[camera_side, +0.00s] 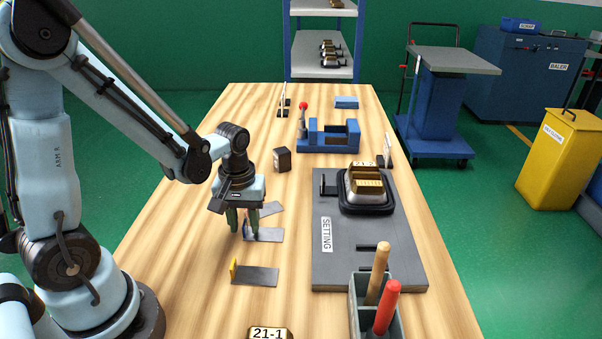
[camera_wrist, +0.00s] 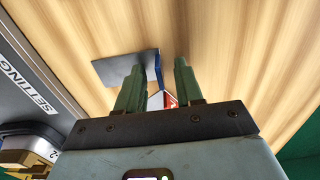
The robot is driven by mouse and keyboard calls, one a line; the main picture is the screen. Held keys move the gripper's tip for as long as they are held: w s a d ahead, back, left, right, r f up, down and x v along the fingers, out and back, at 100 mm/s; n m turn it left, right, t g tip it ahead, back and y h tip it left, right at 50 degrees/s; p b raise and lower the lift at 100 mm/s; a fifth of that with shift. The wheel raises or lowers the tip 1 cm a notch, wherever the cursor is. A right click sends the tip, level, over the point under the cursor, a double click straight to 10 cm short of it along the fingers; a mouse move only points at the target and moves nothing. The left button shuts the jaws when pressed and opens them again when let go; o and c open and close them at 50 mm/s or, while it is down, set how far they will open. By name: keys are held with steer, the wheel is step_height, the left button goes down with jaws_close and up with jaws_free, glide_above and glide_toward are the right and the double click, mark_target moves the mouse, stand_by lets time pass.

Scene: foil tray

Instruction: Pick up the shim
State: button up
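Several flat grey shims with upright coloured tabs lie on the wooden table. One with a blue tab (camera_side: 267,235) is right by my gripper's fingertips. Another with a yellow tab (camera_side: 261,277) lies nearer the camera, and a third grey plate (camera_side: 271,208) lies just behind. My gripper (camera_side: 243,230) points down, its green fingers apart. In the wrist view my gripper (camera_wrist: 160,76) is open, with the blue tab (camera_wrist: 158,69) showing between its fingers and the grey plate (camera_wrist: 122,69) to the left. A red tab (camera_wrist: 169,99) shows lower down. Contact with the blue tab cannot be told.
A grey board (camera_side: 331,268) marked SETTING carries a black-rimmed holder (camera_side: 345,207) with a metal block. A bin (camera_side: 357,303) with handled tools stands in front. A dark block (camera_side: 282,160) and a blue fixture (camera_side: 343,146) stand behind. The table's left side is fairly clear.

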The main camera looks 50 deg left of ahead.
mark_target(247, 235)
jaws_close()
steer(key=shift+r, duration=0.1)
stand_by(0.4)
steer(key=shift+r, duration=0.5)
steer(key=r, duration=0.3)
steer(key=shift+s+d+r, duration=0.15)
steer(key=shift+d+r, duration=0.05)
steer(key=shift+d, duration=0.2)
steer(key=s+d+r, duration=0.4)
steer(key=d+r, duration=0.3)
steer(key=d, duration=0.3)
step_height(247, 235, up, 6)
steer(key=shift+r, duration=0.2)
